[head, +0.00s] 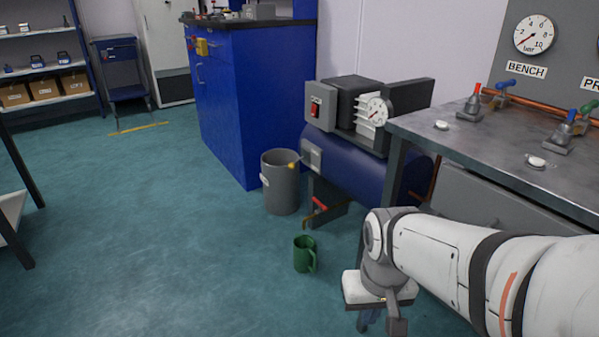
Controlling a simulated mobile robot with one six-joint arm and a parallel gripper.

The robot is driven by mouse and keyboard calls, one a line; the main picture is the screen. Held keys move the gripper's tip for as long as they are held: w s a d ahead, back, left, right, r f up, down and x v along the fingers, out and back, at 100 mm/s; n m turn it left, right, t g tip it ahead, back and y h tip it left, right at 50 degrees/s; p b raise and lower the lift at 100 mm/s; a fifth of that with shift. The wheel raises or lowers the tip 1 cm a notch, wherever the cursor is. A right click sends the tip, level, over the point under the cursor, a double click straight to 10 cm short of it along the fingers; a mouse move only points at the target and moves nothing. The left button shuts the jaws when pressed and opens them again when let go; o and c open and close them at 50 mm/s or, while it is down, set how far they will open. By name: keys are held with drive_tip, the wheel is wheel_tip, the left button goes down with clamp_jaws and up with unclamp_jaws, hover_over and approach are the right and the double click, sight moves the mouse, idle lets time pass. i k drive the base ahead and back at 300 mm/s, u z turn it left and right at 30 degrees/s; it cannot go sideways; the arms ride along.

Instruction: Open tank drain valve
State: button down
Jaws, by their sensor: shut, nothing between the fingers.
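The blue compressor tank (347,163) lies on its side between the blue cabinet and the steel bench. Below its left end is the drain valve, with a red lever (320,203) and brass-coloured pipework (309,222). The lever slopes down to the right. My gripper (390,313) is at the lower middle of the view, below and right of the valve, pointing down. It is shut and empty, apart from the valve. Its lower end is small and partly cut off by the picture edge.
A grey bin (281,184) stands left of the valve. A green mug (304,254) is on the floor in front of it. The steel bench (480,155) with taps is at right, behind my arm. A blue cabinet (240,105) stands at the back.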

sight(324, 208)
drive_tip(key=u, duration=0.5)
drive_tip(key=i, duration=1)
drive_tip(key=u, duration=0.35)
